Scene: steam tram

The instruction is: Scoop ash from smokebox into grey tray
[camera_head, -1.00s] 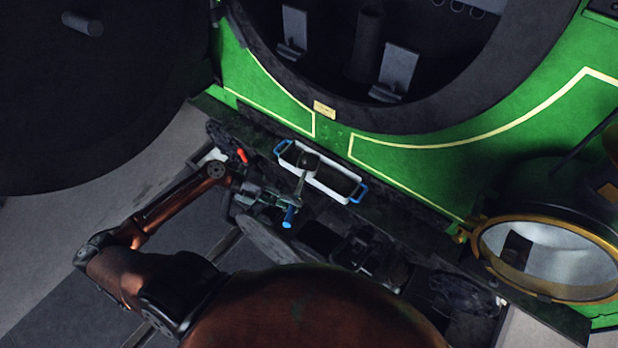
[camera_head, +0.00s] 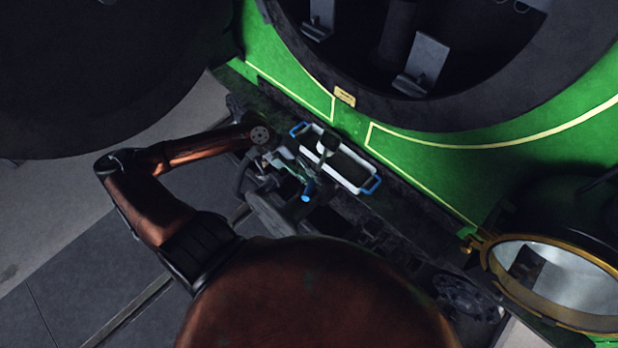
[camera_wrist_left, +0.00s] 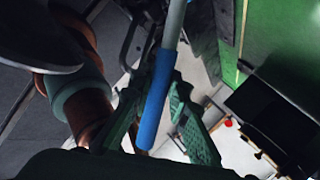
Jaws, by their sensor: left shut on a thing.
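The smokebox (camera_head: 466,112) is an open round black mouth in the green tram front, at the top of the head view. The tray (camera_head: 345,182) has a pale rim, a dark inside and blue end handles, and sits on the dark ledge below the smokebox. My left gripper (camera_head: 300,174) is in front of the tray, shut on the scoop (camera_head: 328,143). Ash is not distinguishable. My right gripper is out of view.
The big dark smokebox door (camera_head: 110,75) hangs open at the upper left. A brass-rimmed lamp (camera_head: 550,280) stands at the lower right. Open floor (camera_head: 60,215) lies at the left.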

